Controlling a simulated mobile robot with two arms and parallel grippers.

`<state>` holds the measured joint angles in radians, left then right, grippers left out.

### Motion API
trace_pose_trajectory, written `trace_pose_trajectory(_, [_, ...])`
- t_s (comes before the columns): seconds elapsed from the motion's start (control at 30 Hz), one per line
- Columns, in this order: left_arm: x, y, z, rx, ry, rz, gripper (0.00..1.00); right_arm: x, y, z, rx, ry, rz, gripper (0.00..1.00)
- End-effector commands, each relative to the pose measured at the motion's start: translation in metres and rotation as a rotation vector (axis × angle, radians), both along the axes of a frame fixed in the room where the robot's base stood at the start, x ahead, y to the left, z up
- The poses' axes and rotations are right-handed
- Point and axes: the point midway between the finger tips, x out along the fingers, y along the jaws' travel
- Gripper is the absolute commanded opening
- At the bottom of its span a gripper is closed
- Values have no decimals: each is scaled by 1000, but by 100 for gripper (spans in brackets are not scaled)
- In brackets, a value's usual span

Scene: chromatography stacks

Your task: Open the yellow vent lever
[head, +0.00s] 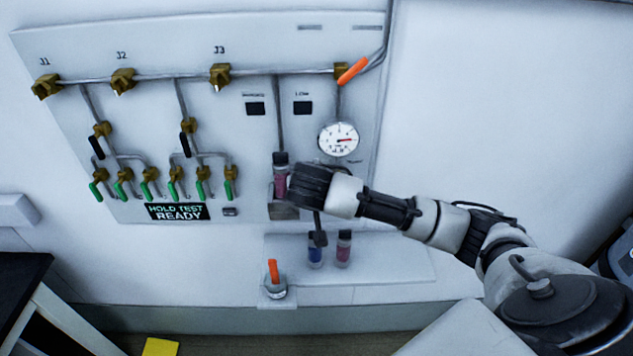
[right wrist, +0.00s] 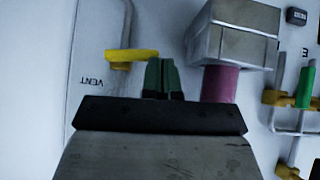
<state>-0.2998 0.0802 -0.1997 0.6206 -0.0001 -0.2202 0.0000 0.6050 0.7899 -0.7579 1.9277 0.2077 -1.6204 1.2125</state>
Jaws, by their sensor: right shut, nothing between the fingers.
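The yellow vent lever (right wrist: 132,56) lies roughly crosswise on a light pipe in the right wrist view. An upside-down VENT label is beside it on the white panel. My right gripper (right wrist: 163,77) is shut and empty, its fingertips just beside the lever's right end; I cannot tell if they touch it. In the head view my right gripper (head: 308,187) is at the panel below the round gauge (head: 338,139). The lever is not visible there, apparently hidden by the gripper and wrist. My left gripper is not in view.
A pink vial (head: 281,182) in a grey metal holder (head: 283,211) is close beside the right gripper; the holder also shows in the wrist view (right wrist: 235,37). Two more vials (head: 344,247) stand below. An orange-handled item (head: 273,272) is lower left. Green-handled valves (head: 148,187) are further left.

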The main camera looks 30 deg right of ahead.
Motion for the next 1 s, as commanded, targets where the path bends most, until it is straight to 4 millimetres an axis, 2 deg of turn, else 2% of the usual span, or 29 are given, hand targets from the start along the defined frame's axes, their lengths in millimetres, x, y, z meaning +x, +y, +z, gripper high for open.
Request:
trace_pose_trajectory(0.1, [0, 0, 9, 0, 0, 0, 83, 0, 2, -3, -55, 38, 0, 0])
trace_pose_trajectory(0.3, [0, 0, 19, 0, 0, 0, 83, 1, 4, -15, -50, 38, -1, 0])
trace_pose_trajectory(1.0, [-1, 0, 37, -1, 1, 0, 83, -1, 0, -43, -52, 34, 0, 0])
